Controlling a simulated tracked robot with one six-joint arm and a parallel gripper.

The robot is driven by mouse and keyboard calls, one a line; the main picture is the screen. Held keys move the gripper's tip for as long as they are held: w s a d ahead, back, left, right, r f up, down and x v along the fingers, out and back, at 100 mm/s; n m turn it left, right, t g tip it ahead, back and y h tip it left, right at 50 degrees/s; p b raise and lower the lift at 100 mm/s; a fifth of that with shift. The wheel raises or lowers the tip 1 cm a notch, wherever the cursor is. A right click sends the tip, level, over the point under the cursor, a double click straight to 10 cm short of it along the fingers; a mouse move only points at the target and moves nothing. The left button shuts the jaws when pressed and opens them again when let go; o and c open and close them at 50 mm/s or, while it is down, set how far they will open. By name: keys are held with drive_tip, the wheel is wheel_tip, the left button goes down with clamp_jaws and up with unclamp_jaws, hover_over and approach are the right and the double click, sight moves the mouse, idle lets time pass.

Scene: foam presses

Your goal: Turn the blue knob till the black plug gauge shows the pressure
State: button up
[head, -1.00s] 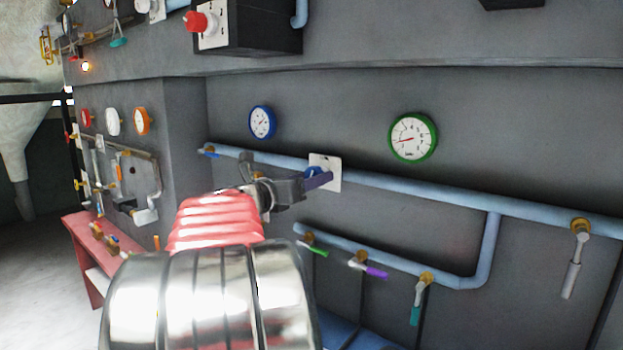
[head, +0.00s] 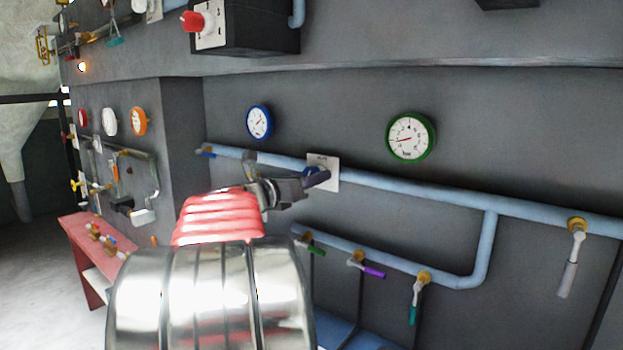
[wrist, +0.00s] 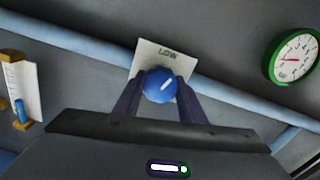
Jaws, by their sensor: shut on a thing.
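The blue knob (wrist: 160,85) sits on a white plate (wrist: 147,58) marked LOW in the wrist view. Its white mark points up and right. My gripper (wrist: 160,79) is shut on the knob, one finger on each side. In the head view my gripper (head: 318,180) hides most of the knob and part of the plate (head: 331,162) on the pale blue pipe. A green-rimmed gauge (head: 410,137) is to the right, its needle pointing left and slightly down. A blue-rimmed gauge (head: 260,122) is to the left. I cannot tell which gauge is the black plug one.
The pale blue pipe (head: 430,195) runs along the wall beside my gripper. Below hang valves with green, purple (head: 374,271) and teal handles, and a grey lever (head: 568,278) is at the right. A black box with a red knob (head: 194,21) is above.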

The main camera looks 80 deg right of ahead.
drive_tip(key=shift+m, duration=0.4)
drive_tip(key=shift+c, duration=0.5)
drive_tip(key=shift+w+m, duration=0.1)
drive_tip(key=shift+m, duration=0.7)
drive_tip(key=m, duration=1)
drive_tip(key=shift+m, duration=0.4)
drive_tip(key=m, duration=1.3)
drive_tip(key=shift+f+m, duration=0.1)
drive_tip(key=shift+m, duration=0.2)
